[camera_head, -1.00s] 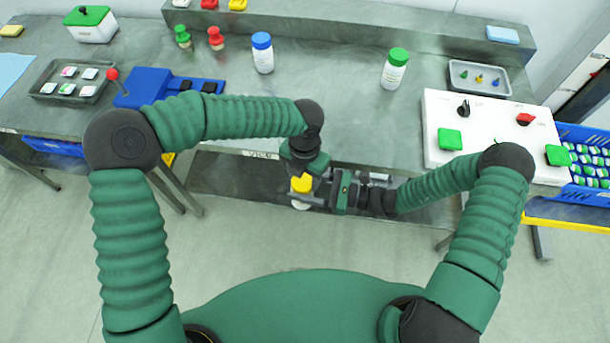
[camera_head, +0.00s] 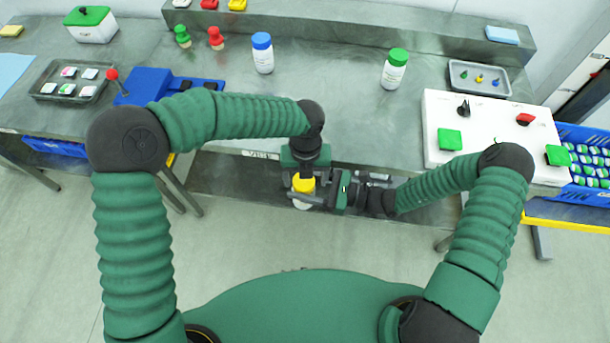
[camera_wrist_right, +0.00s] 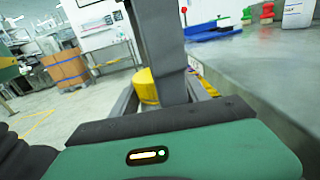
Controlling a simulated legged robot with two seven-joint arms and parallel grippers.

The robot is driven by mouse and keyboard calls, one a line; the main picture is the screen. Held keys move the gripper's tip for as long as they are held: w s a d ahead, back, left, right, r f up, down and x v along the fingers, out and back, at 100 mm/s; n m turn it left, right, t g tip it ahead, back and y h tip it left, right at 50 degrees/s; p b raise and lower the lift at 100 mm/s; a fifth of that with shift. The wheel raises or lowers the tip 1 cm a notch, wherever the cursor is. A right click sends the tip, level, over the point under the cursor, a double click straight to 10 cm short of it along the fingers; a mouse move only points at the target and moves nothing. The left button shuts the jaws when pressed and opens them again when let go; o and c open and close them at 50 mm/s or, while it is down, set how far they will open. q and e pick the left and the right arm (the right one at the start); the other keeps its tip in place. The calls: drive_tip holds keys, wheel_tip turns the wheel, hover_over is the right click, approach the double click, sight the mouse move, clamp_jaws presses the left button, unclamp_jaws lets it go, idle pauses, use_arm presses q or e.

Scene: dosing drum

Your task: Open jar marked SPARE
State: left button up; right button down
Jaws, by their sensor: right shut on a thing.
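A white jar with a yellow lid (camera_head: 303,184) is held over the front edge of the bench. In the right wrist view the yellow lid (camera_wrist_right: 146,86) shows between my right fingers, partly covered by a dark upright part of my left arm or gripper. My right gripper (camera_head: 312,199) comes from the right and is shut on the jar. My left gripper (camera_head: 304,170) points down from above, right at the lid. Its fingertips are hidden, so I cannot tell whether it grips the lid. No marking on this jar is readable.
A blue-lidded jar (camera_head: 263,54) and a green-lidded jar (camera_head: 395,70) stand on the bench (camera_head: 335,95). A white panel with buttons (camera_head: 486,125) is at right, a blue device with a red-knobbed lever (camera_head: 145,84) at left. The bench middle is clear.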

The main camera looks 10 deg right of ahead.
use_arm(q)
drive_tip(key=shift+w+a+r, duration=0.1)
drive_tip(key=shift+r, duration=0.4)
wheel_tip(320, 180, up, 4)
drive_tip(key=shift+f, duration=0.25)
drive_tip(key=shift+c, duration=0.4)
drive_tip(key=r+m, duration=0.1)
drive_tip(key=m, duration=0.1)
drive_tip(key=r+m, duration=0.1)
drive_tip(key=m, duration=0.1)
drive_tip(key=r+m, duration=0.1)
drive_tip(key=shift+s+m, duration=0.2)
drive_tip(key=shift+m, duration=0.5)
wheel_tip(320, 180, down, 8)
drive_tip(key=shift+r, duration=0.2)
